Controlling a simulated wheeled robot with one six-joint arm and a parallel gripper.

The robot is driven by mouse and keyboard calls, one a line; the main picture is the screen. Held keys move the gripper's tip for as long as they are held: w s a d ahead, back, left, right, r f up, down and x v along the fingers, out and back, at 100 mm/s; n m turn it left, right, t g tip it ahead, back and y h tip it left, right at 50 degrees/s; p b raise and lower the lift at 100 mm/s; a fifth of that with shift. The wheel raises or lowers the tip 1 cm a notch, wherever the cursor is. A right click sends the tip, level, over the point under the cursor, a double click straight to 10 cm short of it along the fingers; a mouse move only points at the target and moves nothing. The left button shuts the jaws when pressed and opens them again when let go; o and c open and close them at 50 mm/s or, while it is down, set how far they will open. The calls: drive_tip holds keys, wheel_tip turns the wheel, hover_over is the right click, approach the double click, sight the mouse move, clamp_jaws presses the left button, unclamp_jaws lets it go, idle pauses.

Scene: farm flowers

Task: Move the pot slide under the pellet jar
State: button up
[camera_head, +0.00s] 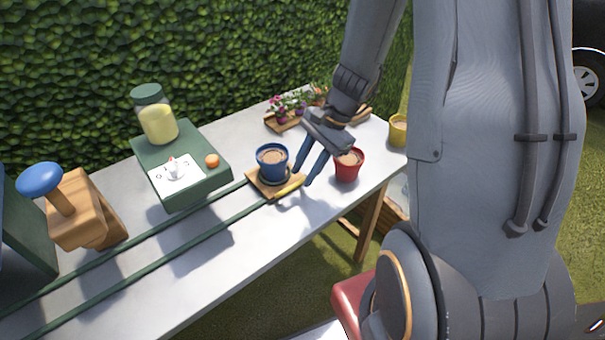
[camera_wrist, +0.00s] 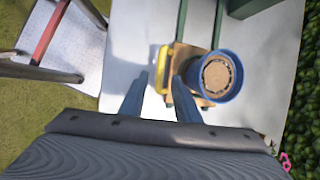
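The pot slide is a small wooden board (camera_head: 254,181) with a yellow handle (camera_head: 290,187), carrying a blue pot (camera_head: 272,163) of soil. It sits at the right end of two green rails. The pellet jar (camera_head: 158,122), clear with yellow contents and a dark green lid, stands on a green box (camera_head: 205,190) to the left. My gripper (camera_head: 301,178) is open and empty beside the handle. In the wrist view, the handle (camera_wrist: 163,68) shows between the two fingertips (camera_wrist: 160,78); I cannot tell whether they are level with it.
A red pot (camera_head: 347,166) stands close to the right of my fingers. A yellow pot (camera_head: 398,132) and a flower tray (camera_head: 283,120) are farther back. A wooden block with a blue knob (camera_head: 40,180) stands at the left. The rails between slide and block are clear.

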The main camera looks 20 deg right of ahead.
drive_tip(key=shift+x, duration=0.95)
clamp_jaws()
